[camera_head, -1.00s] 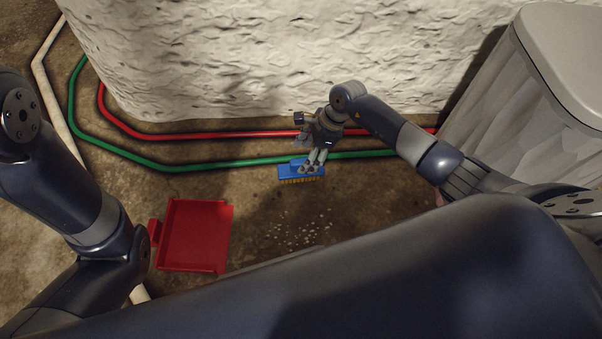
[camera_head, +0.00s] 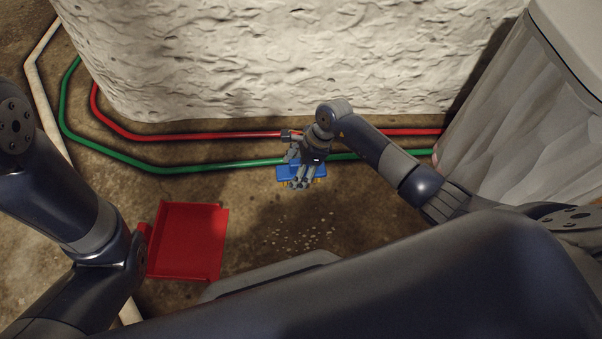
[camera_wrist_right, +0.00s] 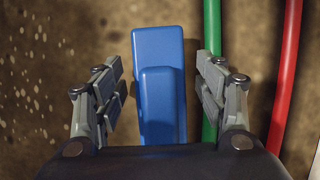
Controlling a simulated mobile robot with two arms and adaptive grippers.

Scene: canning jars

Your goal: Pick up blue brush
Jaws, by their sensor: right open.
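In the right wrist view the blue brush (camera_wrist_right: 158,90) lies lengthwise between the two fingers of my open right gripper (camera_wrist_right: 160,98), with a gap on each side. I cannot tell from these views how far the fingertips are above the floor. My left arm shows at the left of the head view, but its gripper is not visible.
A red dustpan (camera_head: 187,242) lies on the floor to the left. Scattered pale crumbs (camera_head: 303,236) lie in front of the brush. A green pipe (camera_head: 215,167) and a red pipe (camera_head: 215,136) run behind it, before a rough white wall (camera_head: 280,60). A pale covered bin (camera_head: 520,120) stands at right.

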